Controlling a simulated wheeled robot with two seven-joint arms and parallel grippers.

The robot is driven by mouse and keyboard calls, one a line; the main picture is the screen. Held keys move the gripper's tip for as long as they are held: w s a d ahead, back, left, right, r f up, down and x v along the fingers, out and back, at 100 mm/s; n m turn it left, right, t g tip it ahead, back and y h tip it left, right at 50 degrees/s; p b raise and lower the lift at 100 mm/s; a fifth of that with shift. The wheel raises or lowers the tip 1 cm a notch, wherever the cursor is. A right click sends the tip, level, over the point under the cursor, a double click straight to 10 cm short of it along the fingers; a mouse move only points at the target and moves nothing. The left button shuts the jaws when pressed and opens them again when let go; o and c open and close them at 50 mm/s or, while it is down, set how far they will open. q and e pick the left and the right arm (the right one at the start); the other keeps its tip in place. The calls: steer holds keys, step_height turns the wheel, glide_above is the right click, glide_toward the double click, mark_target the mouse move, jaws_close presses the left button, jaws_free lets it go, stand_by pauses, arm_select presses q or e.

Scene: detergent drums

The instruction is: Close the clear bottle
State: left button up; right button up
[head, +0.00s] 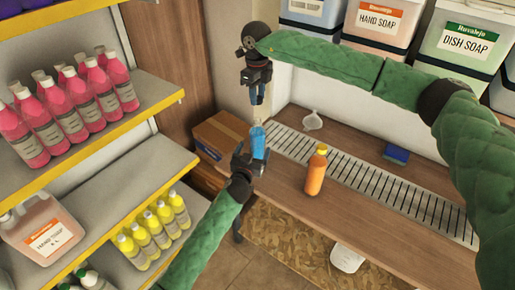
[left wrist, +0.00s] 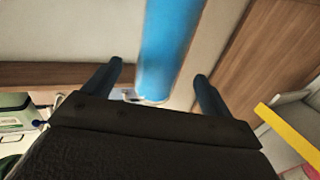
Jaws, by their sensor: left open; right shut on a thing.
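The clear bottle (head: 258,143) holds blue liquid and is at the left end of the wooden counter. I cannot tell whether it rests on the counter. My left gripper (head: 243,155) is open right beside it. In the left wrist view the blue bottle (left wrist: 170,45) lies between the two spread fingers (left wrist: 157,82), with a gap on each side. My right gripper (head: 258,97) points down just above the bottle's top, apart from it. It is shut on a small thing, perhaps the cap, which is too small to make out.
An orange bottle (head: 316,171) stands on the counter (head: 285,190), right of the blue one. A white funnel (head: 312,121) and a blue sponge (head: 396,154) lie behind. Shelves of pink bottles (head: 75,108) and yellow bottles (head: 152,232) stand left. A cardboard box (head: 222,134) is behind.

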arm_select(q)
steer(key=x, duration=0.7)
steer(key=shift+w, duration=0.15)
steer(key=c, duration=1.5)
arm_select(e)
steer(key=shift+f, duration=2.5)
steer(key=shift+f, duration=0.1)
steer(key=shift+f, duration=0.75)
steer(key=shift+f, duration=0.55)
